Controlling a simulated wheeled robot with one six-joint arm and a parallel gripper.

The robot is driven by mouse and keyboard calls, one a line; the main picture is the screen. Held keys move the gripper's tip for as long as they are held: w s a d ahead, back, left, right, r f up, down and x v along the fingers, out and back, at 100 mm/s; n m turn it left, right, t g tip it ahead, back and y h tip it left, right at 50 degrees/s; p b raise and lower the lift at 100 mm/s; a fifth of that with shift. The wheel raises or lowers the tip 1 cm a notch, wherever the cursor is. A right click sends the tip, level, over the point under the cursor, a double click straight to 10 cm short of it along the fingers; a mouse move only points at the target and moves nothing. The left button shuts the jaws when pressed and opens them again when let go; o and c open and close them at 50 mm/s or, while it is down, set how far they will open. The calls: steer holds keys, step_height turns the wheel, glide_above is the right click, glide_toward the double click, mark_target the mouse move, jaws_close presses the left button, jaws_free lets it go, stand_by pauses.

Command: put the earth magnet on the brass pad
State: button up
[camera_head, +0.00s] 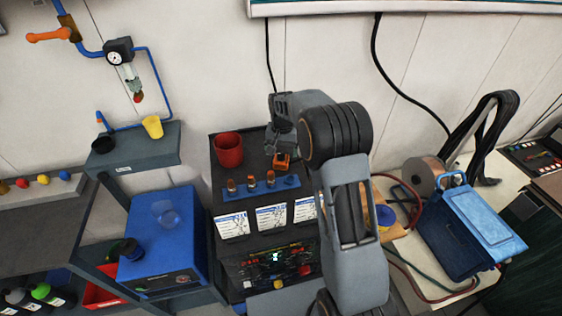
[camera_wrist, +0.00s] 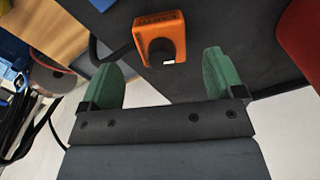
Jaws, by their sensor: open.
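The earth magnet appears to be the orange block (camera_wrist: 160,33) with a round black knob, on the dark cabinet top in the wrist view. It also shows in the head view (camera_head: 283,161), partly hidden by my gripper. My gripper (camera_head: 283,145) is over the back of the cabinet, close to the block. In the wrist view my gripper (camera_wrist: 161,58) has its two green fingers wide apart, with nothing held; the block lies beyond and between the tips. I cannot make out the brass pad for certain; my arm hides part of the right bench.
A red cup (camera_head: 228,150) stands left of the block on the dark cabinet (camera_head: 232,197). A blue rack (camera_head: 262,189) with small pieces and several cards is in front. A blue machine (camera_head: 163,238) stands left. A cable reel (camera_head: 425,174) and blue toolbox (camera_head: 468,225) are right.

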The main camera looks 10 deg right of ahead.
mark_target(281, 160)
steer(key=shift+f+p, duration=0.95)
steer(key=shift+f, duration=1.85)
steer(key=c, duration=1.4)
steer(key=shift+w+r, duration=0.1)
steer(key=shift+c, duration=0.8)
steer(key=shift+r, duration=0.1)
